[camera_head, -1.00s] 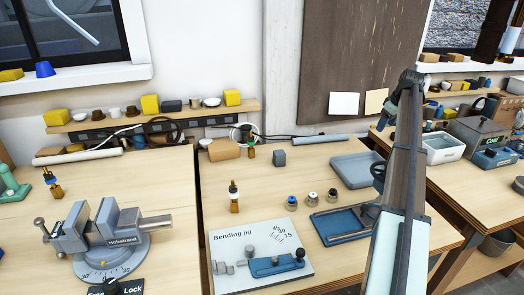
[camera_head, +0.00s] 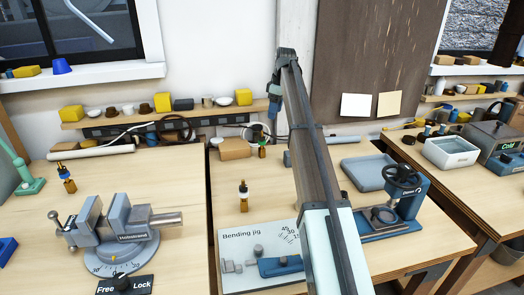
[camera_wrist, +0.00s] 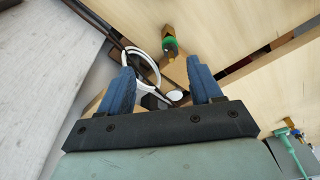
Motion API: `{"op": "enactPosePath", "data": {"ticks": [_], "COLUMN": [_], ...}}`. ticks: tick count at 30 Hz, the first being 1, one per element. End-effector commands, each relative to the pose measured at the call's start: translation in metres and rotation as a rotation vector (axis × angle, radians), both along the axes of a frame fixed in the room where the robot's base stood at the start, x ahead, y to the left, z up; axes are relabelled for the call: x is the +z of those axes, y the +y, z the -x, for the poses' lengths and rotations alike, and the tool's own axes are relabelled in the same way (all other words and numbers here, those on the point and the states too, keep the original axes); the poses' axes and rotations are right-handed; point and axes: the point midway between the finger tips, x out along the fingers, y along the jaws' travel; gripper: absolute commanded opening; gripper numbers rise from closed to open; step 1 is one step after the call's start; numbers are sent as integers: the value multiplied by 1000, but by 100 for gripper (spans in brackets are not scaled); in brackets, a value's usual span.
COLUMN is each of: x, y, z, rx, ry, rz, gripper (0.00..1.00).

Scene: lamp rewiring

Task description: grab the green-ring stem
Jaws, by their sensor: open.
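The green-ring stem (camera_head: 262,150) stands at the back of the middle bench, beside a tan block. It is a small brass-coloured piece with a green band. In the wrist view the green-ring stem (camera_wrist: 169,44) shows just beyond the fingertips, near the middle. My gripper (camera_wrist: 162,66) has two blue fingers spread apart with nothing held between them. The stem is apart from both fingers.
A white cable loop (camera_wrist: 147,68) shows behind the fingers. The tan block (camera_head: 235,148) is left of the stem. Another stem (camera_head: 243,196) stands nearer the front, and one (camera_head: 67,179) on the left bench. The bending jig (camera_head: 235,240) is at front, the vise (camera_head: 120,232) at left.

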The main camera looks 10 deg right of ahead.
Motion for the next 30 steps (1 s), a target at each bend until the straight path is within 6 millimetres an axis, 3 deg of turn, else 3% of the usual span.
{"op": "enactPosePath", "data": {"ticks": [1,6,14,24,30], "x": [1,1,-22,-76,-85], "y": [13,31,35,42,43], "z": [-1,-2,-3,-7,-9], "rx": [18,43,44,43,43], "ry": [5,12,13,13,12], "rz": [2,3,4,4,3], "gripper": [64,64,64,64,64]}}
